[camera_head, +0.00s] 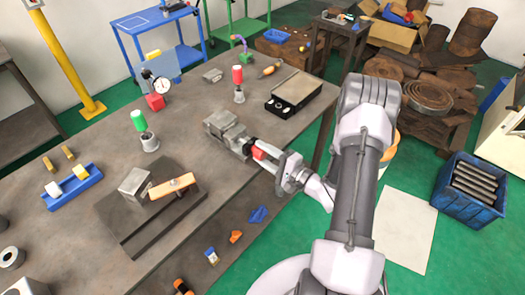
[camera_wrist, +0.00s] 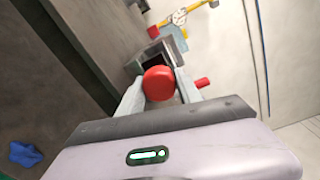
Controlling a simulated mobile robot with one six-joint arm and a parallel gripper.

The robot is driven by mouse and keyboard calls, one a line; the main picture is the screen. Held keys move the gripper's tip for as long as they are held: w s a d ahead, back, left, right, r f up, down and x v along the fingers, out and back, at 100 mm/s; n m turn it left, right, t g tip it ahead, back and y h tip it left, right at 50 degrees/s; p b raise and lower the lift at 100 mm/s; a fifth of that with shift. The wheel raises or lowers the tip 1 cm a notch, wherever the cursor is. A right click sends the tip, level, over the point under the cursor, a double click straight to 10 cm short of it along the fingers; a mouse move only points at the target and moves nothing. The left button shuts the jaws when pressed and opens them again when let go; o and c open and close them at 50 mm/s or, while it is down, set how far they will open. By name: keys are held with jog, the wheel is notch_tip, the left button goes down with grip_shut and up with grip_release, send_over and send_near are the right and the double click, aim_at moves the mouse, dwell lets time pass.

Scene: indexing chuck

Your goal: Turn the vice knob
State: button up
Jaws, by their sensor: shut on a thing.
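The vice (camera_head: 229,131) is a grey metal block at the right edge of the workbench. Its red knob (camera_head: 260,152) faces my arm at the bench edge. In the wrist view the round red knob (camera_wrist: 159,83) sits between my two fingers, with the grey vice body (camera_wrist: 152,52) behind it. My gripper (camera_head: 268,160) is shut on the knob, and it also shows in the wrist view (camera_wrist: 160,88). The side faces of the knob are partly hidden by the fingers.
The workbench (camera_head: 190,118) holds a green-topped part (camera_head: 144,131), a red-topped part (camera_head: 238,83), a dial gauge (camera_head: 158,82) and an open black case (camera_head: 293,94). A blue bin (camera_head: 468,190) stands on the floor at right. The floor beside the bench has some free room.

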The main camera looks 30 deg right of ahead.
jog(key=shift+m+p, duration=0.3)
jog(key=shift+m, duration=0.5)
jog(key=o, duration=1.4)
jog(key=shift+c, duration=0.2)
